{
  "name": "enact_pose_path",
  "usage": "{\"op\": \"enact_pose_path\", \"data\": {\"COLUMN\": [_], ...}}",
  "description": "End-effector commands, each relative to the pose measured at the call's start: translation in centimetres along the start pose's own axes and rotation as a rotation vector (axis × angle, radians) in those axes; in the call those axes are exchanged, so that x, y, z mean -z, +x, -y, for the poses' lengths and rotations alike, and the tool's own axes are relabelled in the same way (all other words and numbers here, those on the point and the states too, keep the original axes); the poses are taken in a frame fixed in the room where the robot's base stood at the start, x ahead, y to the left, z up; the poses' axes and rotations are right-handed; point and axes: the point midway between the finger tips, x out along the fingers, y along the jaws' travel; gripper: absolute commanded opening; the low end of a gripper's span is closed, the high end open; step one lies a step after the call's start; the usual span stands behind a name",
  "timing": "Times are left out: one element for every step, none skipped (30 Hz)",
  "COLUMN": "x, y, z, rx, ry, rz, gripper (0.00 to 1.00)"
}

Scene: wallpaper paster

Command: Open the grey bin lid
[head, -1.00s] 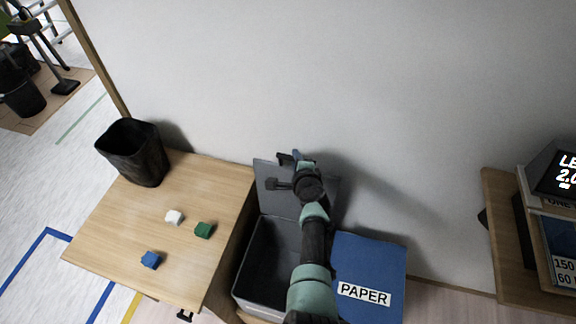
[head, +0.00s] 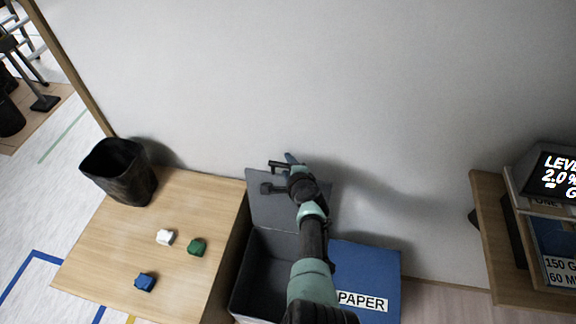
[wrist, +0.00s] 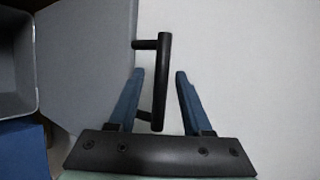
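The grey bin (head: 262,275) is open, and its dark inside shows beside my arm. Its grey lid (head: 259,212) stands raised near the wall; it also shows in the wrist view (wrist: 85,60). The black lid handle (wrist: 163,85) lies between the two blue fingers of my gripper (wrist: 160,72). The fingers are apart, with gaps to the handle bar on both sides. In the head view my gripper (head: 291,159) is at the upper part of the lid, partly hidden by my wrist.
A blue bin marked PAPER (head: 375,265) stands right of the grey bin. Left is a wooden table (head: 120,265) with a black basket (head: 120,172), a white block (head: 165,237), a green block (head: 197,246) and a blue block (head: 145,283). The wall (head: 380,100) is close behind.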

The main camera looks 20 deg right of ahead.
Motion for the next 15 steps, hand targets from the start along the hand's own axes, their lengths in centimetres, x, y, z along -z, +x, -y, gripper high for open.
{"op": "enact_pose_path", "data": {"x": [0.0, 0.0, 0.0, 0.0, 0.0, 0.0, 0.0, -0.1, -0.1, -0.1, -0.1, -0.1, -0.1, -0.1, -0.1], "y": [0.0, 0.0, 0.0, 0.0, 0.0, -0.1, -0.2, -0.4, -0.6, -0.9, -1.2, -1.6, -2.0, -2.4, -3.0], "z": [0.0, 0.0, 0.0, 0.1, 0.1, 0.1, 0.1, 0.1, 0.2, 0.2, 0.3, 0.3, 0.4, 0.4, 0.5], "rx": [0.001, 0.001, 0.001, 0.001, 0.001, 0.001, 0.001, 0.001, 0.000, 0.000, 0.001, 0.000, 0.000, -0.001, -0.001], "ry": [0.000, 0.000, 0.000, 0.000, 0.000, 0.000, 0.000, 0.000, 0.000, 0.000, -0.001, -0.001, -0.001, -0.001, -0.001], "rz": [0.000, 0.000, 0.000, 0.000, 0.000, 0.000, 0.000, 0.000, 0.000, 0.000, -0.001, -0.001, -0.001, -0.001, -0.001], "gripper": [0.49, 0.49, 0.49, 0.49, 0.49, 0.49, 0.49, 0.49, 0.49, 0.49, 0.49, 0.49, 0.49, 0.49, 0.49]}}
